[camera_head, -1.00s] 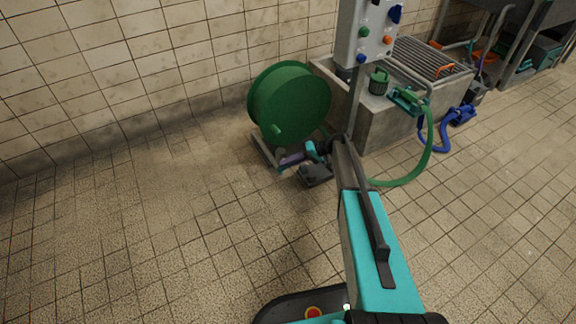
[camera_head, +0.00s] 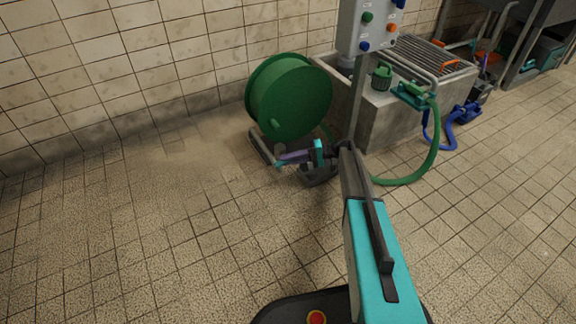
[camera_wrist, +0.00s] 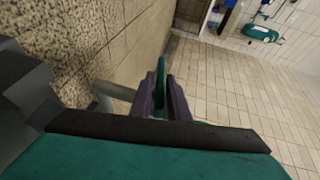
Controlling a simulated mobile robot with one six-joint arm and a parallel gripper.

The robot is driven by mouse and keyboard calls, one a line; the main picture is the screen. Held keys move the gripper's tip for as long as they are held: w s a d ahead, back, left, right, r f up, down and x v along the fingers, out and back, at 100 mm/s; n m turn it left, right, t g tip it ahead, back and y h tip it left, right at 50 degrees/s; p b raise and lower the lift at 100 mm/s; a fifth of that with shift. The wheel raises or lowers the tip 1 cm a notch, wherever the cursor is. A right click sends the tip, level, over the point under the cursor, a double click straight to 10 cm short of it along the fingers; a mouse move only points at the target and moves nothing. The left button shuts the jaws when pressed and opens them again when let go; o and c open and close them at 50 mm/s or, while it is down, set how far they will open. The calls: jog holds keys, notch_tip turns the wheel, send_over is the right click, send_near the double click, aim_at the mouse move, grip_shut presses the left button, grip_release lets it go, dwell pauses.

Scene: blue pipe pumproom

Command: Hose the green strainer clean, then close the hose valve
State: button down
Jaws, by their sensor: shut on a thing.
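The green strainer (camera_head: 381,77), a dark ribbed basket with a green top, stands upright on the concrete trough's near edge in the head view. A green hose nozzle (camera_head: 412,95) rests in a holder on the trough's edge, and its green hose (camera_head: 432,155) loops to the floor. My gripper (camera_head: 282,161) is low beside the base of the green hose reel (camera_head: 290,98). In the wrist view, my purple fingers (camera_wrist: 160,95) are shut on a thin green piece (camera_wrist: 160,73), perhaps a valve lever. The rest of that piece is hidden.
A grey control box (camera_head: 368,27) on a post stands in front of the concrete trough (camera_head: 385,123). A blue hose (camera_head: 446,137) with a blue fitting is at its right. The tiled floor (camera_head: 150,220) at left is clear.

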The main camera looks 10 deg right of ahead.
jog(key=shift+y+b, duration=0.5)
jog(key=shift+b, duration=0.5)
jog(key=shift+s, duration=0.1)
jog(key=c, duration=1.8)
grip_release()
jog(key=shift+c, duration=0.2)
jog(key=shift+r, duration=0.15)
